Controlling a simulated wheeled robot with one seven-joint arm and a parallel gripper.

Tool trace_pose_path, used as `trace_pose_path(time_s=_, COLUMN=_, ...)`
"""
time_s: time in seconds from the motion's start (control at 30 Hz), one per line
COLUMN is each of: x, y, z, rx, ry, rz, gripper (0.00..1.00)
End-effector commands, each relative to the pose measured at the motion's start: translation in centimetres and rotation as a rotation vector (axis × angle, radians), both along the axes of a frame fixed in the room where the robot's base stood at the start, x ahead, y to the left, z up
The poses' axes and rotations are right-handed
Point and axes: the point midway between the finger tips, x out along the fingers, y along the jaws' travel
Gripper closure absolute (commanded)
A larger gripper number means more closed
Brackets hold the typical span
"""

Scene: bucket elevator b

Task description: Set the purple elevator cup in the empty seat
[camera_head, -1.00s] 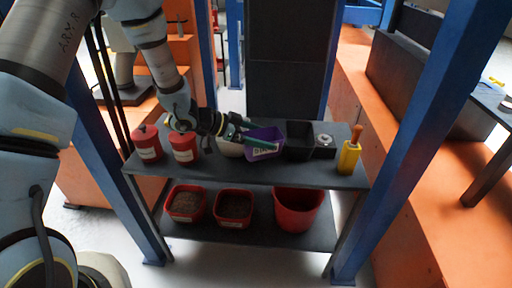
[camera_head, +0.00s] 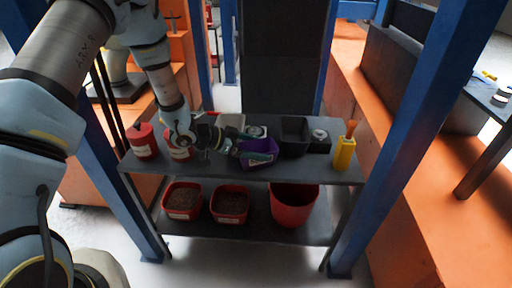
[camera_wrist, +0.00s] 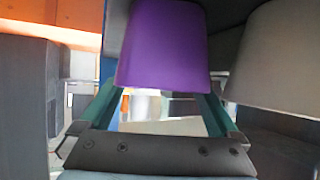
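The purple cup (camera_head: 262,146) with a pale label shows at the shelf in the head view. It is tilted. In the wrist view the purple cup (camera_wrist: 163,48) fills the space between the green fingers. My gripper (camera_head: 240,148) comes from the left and is shut on the cup; the wrist view shows the gripper (camera_wrist: 160,108) with a finger on each side. Behind the cup a bare seat with a grey round top (camera_head: 257,131) shows. A similar bare round-topped dark seat (camera_head: 319,138) is right of the black cup (camera_head: 295,124). Whether the cup touches the shelf is unclear.
A beige cup (camera_head: 231,120) stands behind my gripper; it is close on the right in the wrist view (camera_wrist: 275,60). Red canisters (camera_head: 144,143) are left, a yellow bottle (camera_head: 344,153) right. Red trays (camera_head: 184,213) and a red bucket (camera_head: 293,210) sit on the lower shelf.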

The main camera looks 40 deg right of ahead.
Motion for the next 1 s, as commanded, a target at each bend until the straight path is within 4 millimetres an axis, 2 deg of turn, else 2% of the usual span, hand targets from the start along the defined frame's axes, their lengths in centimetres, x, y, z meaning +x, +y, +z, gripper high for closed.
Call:
trace_pose_path(time_s=0.37, x=0.3, y=0.5, z=0.5, rx=0.002, ry=-0.001, rz=0.003, gripper=0.0)
trace_pose_path(time_s=0.8, x=2.9, y=7.5, z=4.5, rx=0.001, ry=-0.003, rz=0.004, gripper=0.0)
trace_pose_path(time_s=1.0, x=3.6, y=9.5, z=5.7, rx=0.001, ry=-0.001, rz=0.003, gripper=0.0)
